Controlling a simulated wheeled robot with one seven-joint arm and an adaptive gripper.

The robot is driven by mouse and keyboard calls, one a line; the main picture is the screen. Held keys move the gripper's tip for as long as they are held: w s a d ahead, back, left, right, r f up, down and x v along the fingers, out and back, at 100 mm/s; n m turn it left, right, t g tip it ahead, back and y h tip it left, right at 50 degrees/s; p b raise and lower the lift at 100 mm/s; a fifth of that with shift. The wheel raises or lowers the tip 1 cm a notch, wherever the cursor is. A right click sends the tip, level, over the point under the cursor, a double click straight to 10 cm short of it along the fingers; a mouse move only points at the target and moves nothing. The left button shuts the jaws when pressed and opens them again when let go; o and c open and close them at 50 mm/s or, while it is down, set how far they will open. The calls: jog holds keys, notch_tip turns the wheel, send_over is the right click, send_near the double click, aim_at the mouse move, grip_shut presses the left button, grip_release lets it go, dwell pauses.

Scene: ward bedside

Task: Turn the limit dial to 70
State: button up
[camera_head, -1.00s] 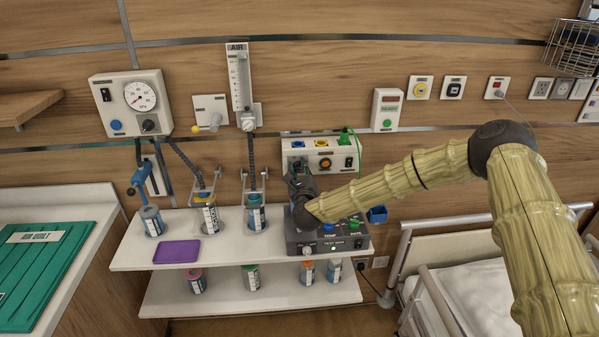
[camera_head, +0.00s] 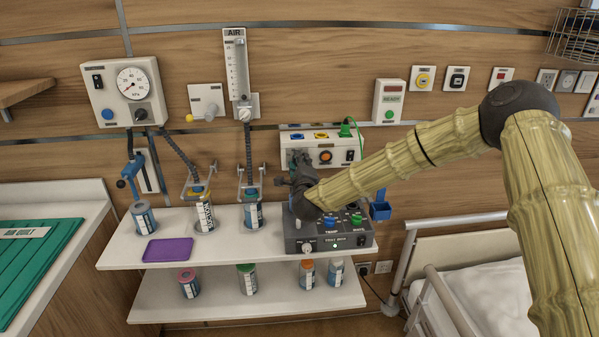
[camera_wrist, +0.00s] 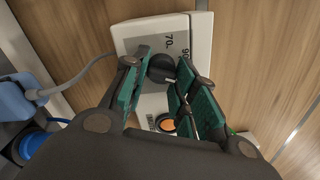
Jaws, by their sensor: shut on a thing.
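The limit dial (camera_wrist: 162,66) is a black knob on a white box in the wrist view. The printed "70" is just above the dial, and a partly covered "90" is to its upper right. My gripper (camera_wrist: 165,71) has its green-padded fingers on either side of the dial and is shut on it. A small pale mark shows by the dial's lower right, but I cannot tell exactly where the dial points. In the head view the white box (camera_head: 325,139) stands against the wall; my gripper (camera_head: 299,164) is at its left end and hides the dial.
An orange button (camera_head: 326,156) is on the same box. A grey test box (camera_head: 298,243) with several knobs stands below on the white shelf (camera_head: 122,257). A blue connector (camera_wrist: 18,100) with a grey cable lies left in the wrist view. A bed rail (camera_head: 405,262) is at right.

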jog(key=shift+a+r+n+b, duration=0.15)
jog(key=shift+n+b, duration=1.65)
jog(key=shift+n, duration=2.75)
jog(key=shift+r+n+b, duration=0.1)
jog(key=shift+n+b, duration=1.65)
jog(key=shift+n, duration=2.8)
jog(key=o, duration=1)
jog(key=s, duration=1.2)
jog(key=shift+d, duration=0.35)
